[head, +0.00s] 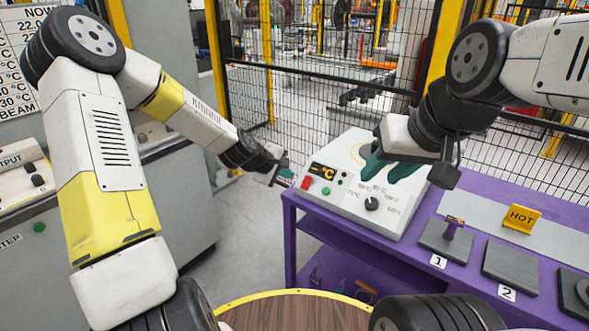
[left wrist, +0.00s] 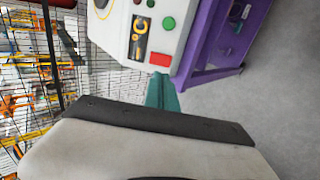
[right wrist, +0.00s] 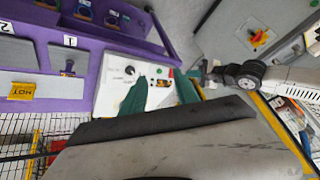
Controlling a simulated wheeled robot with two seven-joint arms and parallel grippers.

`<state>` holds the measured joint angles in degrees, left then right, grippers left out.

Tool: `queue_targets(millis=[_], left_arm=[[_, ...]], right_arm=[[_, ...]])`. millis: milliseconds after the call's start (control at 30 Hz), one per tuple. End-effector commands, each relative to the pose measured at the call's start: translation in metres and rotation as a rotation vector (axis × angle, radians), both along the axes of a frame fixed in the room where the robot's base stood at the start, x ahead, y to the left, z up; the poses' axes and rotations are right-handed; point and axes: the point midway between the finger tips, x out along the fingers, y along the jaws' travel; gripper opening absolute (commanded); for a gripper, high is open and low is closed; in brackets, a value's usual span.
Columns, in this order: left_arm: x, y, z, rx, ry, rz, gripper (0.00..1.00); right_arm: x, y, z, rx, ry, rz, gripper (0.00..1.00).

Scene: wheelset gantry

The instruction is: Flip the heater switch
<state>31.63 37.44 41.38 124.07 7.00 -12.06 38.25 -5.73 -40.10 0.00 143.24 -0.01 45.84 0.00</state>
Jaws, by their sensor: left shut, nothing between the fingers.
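The heater (head: 347,205) is a white box on the purple bench, with a dark °C display (head: 322,171). A red rocker switch (head: 306,183) sits at the left of its panel; it also shows in the left wrist view (left wrist: 160,59). A dial knob (head: 371,203) is on the right of the panel. My left gripper (head: 286,176) is shut and empty, just left of the red switch; in the left wrist view its green fingertips (left wrist: 161,84) appear just below the switch, and contact cannot be told. My right gripper (head: 388,170) is open and empty over the heater's right part.
The purple bench (head: 425,215) carries grey pads marked 1 (head: 446,240) and 2 (head: 511,268), a purple-handled tool (head: 452,228) and a yellow HOT sign (head: 521,218). Black mesh fencing (head: 300,105) stands behind. Free floor lies left of the bench.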

Motion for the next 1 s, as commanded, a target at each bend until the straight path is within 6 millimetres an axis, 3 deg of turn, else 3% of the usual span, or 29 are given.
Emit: queue_targets(millis=[200,567,600,800,1000], left_arm=[[-0.017,0.013,0.019,0.001,-0.001,0.001,0.0],[-0.021,0.015,0.022,0.001,0.0,-0.001,0.0],[-0.021,0.015,0.022,0.001,0.0,-0.001,0.0],[-0.027,0.015,0.027,0.046,-0.006,-0.034,0.0],[-0.055,0.021,0.047,0.227,-0.021,-0.166,0.0]], right_arm=[[0.0,0.0,0.0,0.0,0.0,0.0,0.36],[0.0,0.0,0.0,0.0,0.0,0.0,0.36],[0.0,0.0,0.0,0.0,0.0,0.0,0.34],[0.007,0.0,-0.003,-0.032,0.025,0.015,0.0],[0.036,0.0,-0.016,-0.17,0.118,0.074,0.0]])
